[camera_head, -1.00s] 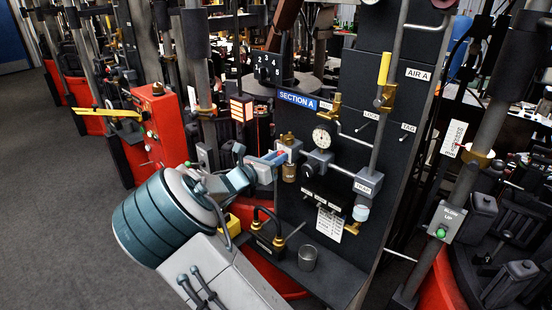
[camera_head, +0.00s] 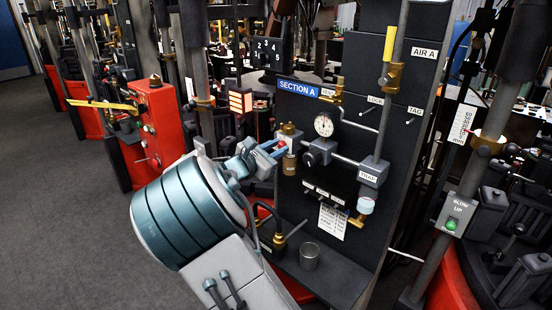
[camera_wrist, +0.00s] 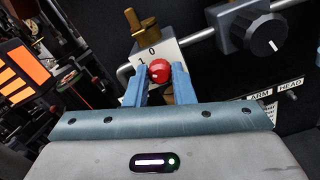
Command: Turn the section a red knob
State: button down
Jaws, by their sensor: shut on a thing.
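The red knob (camera_wrist: 159,71) sits on a pale block marked 0 and 1, and in the wrist view it lies between the blue fingertips of my gripper (camera_wrist: 159,82). My gripper is shut on it, one finger on each side. In the head view my gripper (camera_head: 273,151) reaches the pale valve block (camera_head: 290,134) on the dark panel below the blue SECTION A sign (camera_head: 298,88). The red knob (camera_head: 281,148) shows only partly there, beside the fingers.
A pressure gauge (camera_head: 323,124) and a black regulator knob (camera_wrist: 264,34) stand right of the valve. A metal cup (camera_head: 309,256) stands on the ledge below. A red cabinet (camera_head: 155,125) with a yellow lever is at the left.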

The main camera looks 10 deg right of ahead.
jog(key=shift+f+m+b, duration=0.1)
jog(key=shift+m+b, duration=1.2)
jog(key=shift+b, duration=0.1)
jog(key=c, duration=1.2)
grip_release()
jog(key=shift+c, duration=0.2)
jog(key=shift+a, duration=0.1)
jog(key=b+v, duration=0.1)
jog(key=v, duration=1.2)
jog(key=shift+s+a, duration=0.25)
